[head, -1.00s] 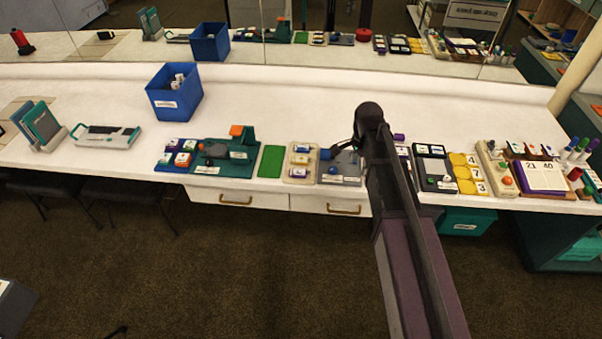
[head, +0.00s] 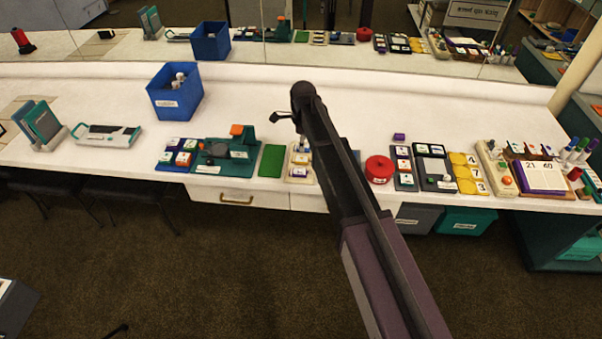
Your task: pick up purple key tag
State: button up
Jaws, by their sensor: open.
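A small plain purple piece (head: 399,137) lies alone on the white counter, behind the dark strip of tags to the right of the red round tin. It is too small to tell for sure whether it is the purple key tag. Another purple-edged piece (head: 299,173) with a white label sits in the cream tray (head: 290,179), partly beside my arm. My gripper (head: 280,117) is small and dark in this view, above the counter behind the cream tray. It is open with nothing seen in it, well left of the lone purple piece.
A blue bin (head: 176,103) stands at the back left. A blue tray (head: 161,166), a teal board (head: 225,168) and a green mat (head: 271,161) lie left of my arm.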

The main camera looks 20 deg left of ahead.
jog(key=shift+f, duration=0.2)
jog(key=b, duration=0.9)
send_over(302, 171)
notch_tip(302, 171, down, 8)
jog(key=shift+d+f, duration=0.15)
jog(key=shift+a+f+b, duration=0.2)
jog(key=shift+f+b, duration=2.25)
jog(key=shift+f, duration=0.15)
jog(key=c, duration=0.8)
